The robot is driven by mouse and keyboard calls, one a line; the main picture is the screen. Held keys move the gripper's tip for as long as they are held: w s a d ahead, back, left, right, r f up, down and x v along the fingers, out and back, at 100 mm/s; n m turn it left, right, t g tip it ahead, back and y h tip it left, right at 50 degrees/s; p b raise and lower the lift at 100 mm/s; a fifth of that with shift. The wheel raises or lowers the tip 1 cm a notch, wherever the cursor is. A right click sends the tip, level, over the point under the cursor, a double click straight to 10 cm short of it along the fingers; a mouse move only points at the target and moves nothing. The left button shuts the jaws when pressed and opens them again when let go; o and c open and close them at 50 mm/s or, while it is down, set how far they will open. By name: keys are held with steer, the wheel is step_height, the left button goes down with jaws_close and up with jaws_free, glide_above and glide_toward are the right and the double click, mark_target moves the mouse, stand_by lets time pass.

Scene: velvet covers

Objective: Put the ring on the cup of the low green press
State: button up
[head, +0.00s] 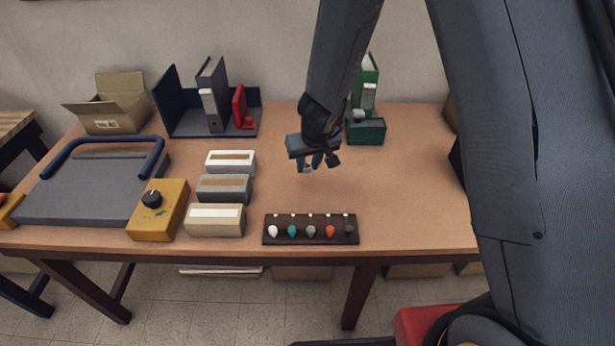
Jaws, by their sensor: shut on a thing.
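My gripper (314,163) hangs over the middle of the table, fingers down, in front and to the left of the green press. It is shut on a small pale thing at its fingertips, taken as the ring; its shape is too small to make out. The green press (367,132) stands at the back right, with a low green base and a tall green upright (370,70) with a pale part on its front. The gripper is apart from the press.
A dark strip (268,241) with several coloured drops lies at the front edge. Three boxes (215,222), a yellow dial box (170,215) and a grey plate with a blue bar (70,195) are left. Grey and red presses (240,105) stand back left. The table's right side is clear.

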mark_target(306, 180)
steer(key=shift+f+b, duration=1.95)
steer(key=shift+b, duration=0.35)
steer(key=shift+f, duration=0.2)
steer(key=o, duration=1)
steer(key=shift+r, duration=0.15)
steer(key=p+v, duration=0.9)
steer(key=v, duration=0.3)
steer(key=shift+p, duration=0.3)
